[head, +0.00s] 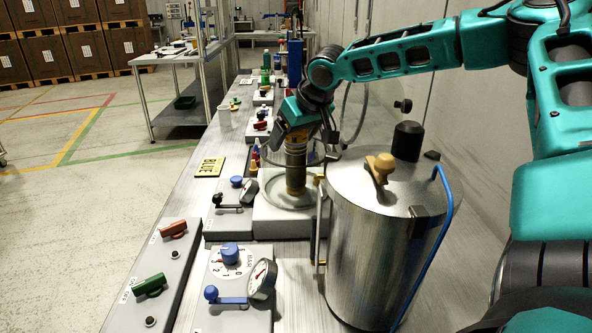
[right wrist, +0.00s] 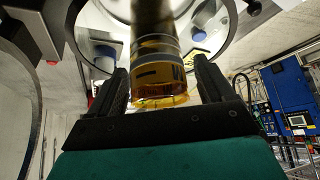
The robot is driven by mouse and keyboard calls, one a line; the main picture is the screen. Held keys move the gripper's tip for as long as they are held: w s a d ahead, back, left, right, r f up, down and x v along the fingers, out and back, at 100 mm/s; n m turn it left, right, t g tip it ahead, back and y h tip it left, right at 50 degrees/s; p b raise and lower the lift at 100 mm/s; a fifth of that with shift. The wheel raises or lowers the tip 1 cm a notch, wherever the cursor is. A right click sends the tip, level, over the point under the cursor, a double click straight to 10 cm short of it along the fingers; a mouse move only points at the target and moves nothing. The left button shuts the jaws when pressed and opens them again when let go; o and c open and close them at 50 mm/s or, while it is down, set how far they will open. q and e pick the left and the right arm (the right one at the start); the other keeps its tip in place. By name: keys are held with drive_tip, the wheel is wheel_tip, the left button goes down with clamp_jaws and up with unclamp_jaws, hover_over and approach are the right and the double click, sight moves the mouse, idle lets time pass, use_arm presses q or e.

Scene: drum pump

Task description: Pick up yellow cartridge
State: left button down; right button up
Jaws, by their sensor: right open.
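The yellow cartridge (head: 296,172) is a dark amber cylinder with a yellow end at the top. It stands upright within a clear round housing on a grey base (head: 268,222). My right gripper (head: 304,132) is at the cartridge's upper end, coming from above. In the right wrist view the cartridge (right wrist: 157,52) lies between the two black fingers, with its yellow end toward the palm. The fingers (right wrist: 161,84) are open, with a gap visible beside the cartridge. My left gripper is not in view.
A large steel drum (head: 375,245) with a blue handle stands close to the right of the cartridge. Panels with a blue knob (head: 230,252) and a gauge (head: 262,279) are in front. A yellow BLUE sign (head: 209,167) lies to the left. The wall is close on the right.

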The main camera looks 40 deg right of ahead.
drive_tip(key=shift+c, duration=0.4)
clamp_jaws()
idle(0.4)
